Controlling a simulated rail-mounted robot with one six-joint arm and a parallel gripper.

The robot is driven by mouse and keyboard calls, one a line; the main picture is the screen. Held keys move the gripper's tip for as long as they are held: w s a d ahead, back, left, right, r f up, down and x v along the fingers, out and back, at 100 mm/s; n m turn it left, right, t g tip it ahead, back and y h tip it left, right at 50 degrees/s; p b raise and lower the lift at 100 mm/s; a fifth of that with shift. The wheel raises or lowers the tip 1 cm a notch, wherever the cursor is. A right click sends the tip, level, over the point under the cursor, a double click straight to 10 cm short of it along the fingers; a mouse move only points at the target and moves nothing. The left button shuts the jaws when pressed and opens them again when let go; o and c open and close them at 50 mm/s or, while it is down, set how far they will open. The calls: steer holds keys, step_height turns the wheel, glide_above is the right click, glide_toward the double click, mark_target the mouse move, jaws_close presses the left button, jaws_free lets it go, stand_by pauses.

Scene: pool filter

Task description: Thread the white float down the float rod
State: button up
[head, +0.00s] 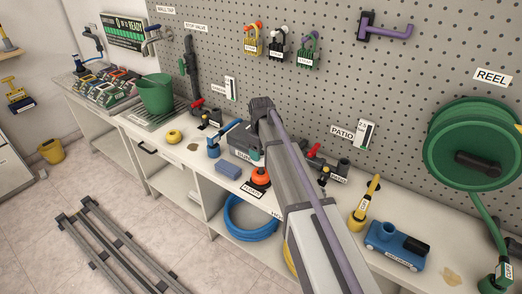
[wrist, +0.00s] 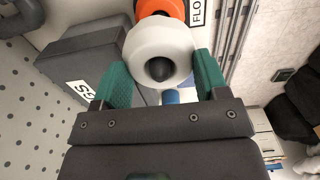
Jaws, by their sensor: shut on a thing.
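In the wrist view, my gripper (wrist: 160,76) has its two green fingers on either side of the white float (wrist: 140,45) and is shut on it. The float is a thick white ring with a dark round centre. I cannot tell whether that dark spot is the rod's tip or an empty hole. An orange float (wrist: 165,8) shows just beyond the white one, partly covered by it. In the head view, the orange float (head: 260,177) sits on a dark labelled base on the bench. The float rod is not clear in either view. My arm hides most of my gripper in the head view.
A dark grey box (wrist: 90,62) stands close to the left finger.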

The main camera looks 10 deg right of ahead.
steer(key=shift+f+b, duration=1.9)
steer(key=shift+f, duration=0.1)
steer(key=o, duration=1.1)
step_height(320, 180, up, 5)
steer(key=p, duration=0.5)
step_height(320, 180, up, 11)
steer(key=p, duration=1.1)
steer(key=s+m, duration=0.3)
steer(key=s, duration=0.6)
steer(key=s+m, duration=0.2)
steer(key=s, duration=0.6)
steer(key=s+m, duration=0.3)
steer(key=s, duration=0.6)
steer(key=shift+s+m, duration=0.3)
steer(key=shift+s, duration=0.05)
